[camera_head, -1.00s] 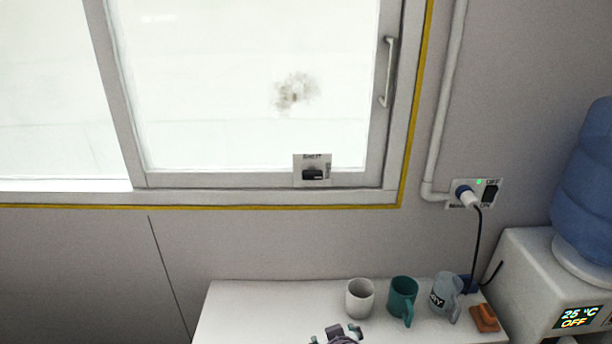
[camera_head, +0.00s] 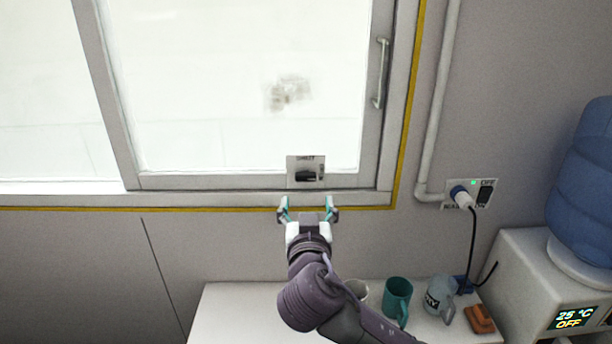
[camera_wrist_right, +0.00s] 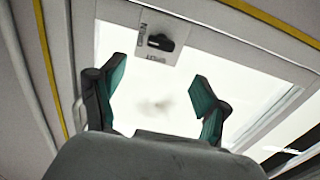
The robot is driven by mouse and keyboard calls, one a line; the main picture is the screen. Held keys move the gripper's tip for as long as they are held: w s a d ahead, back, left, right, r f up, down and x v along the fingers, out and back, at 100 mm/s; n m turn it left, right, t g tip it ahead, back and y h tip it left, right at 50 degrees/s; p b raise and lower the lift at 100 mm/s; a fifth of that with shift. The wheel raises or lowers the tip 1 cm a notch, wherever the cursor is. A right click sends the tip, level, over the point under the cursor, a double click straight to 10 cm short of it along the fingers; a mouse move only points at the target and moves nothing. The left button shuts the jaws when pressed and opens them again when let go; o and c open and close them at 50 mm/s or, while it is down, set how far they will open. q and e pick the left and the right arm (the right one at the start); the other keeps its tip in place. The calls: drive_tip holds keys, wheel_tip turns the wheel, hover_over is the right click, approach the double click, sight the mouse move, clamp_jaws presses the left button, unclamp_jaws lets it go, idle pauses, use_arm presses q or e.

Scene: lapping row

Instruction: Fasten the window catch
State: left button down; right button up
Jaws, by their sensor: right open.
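The window catch is a black knob (camera_head: 306,175) on a pale label plate (camera_head: 292,162) at the bottom rail of the sliding window pane (camera_head: 240,90). The label print is too small to read fully. In the right wrist view the knob (camera_wrist_right: 160,42) shows beyond the fingertips, between them and apart from them. My right gripper (camera_head: 308,208) is open and empty, with teal pads, just below the catch in the head view. It also shows in the right wrist view (camera_wrist_right: 155,85). My left gripper is in neither view.
A white table (camera_head: 240,310) below holds a white mug (camera_head: 357,289), a teal mug (camera_head: 398,297), a grey mug (camera_head: 440,292) and an orange-brown block (camera_head: 479,319). A wall socket (camera_head: 482,193) and a water dispenser (camera_head: 535,270) stand right.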

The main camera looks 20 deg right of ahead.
sight(306, 178)
drive_tip(key=p+x, duration=0.3)
drive_tip(key=x, duration=0.7)
drive_tip(key=shift+w+d+f, duration=0.1)
drive_tip(key=shift+w, duration=0.4)
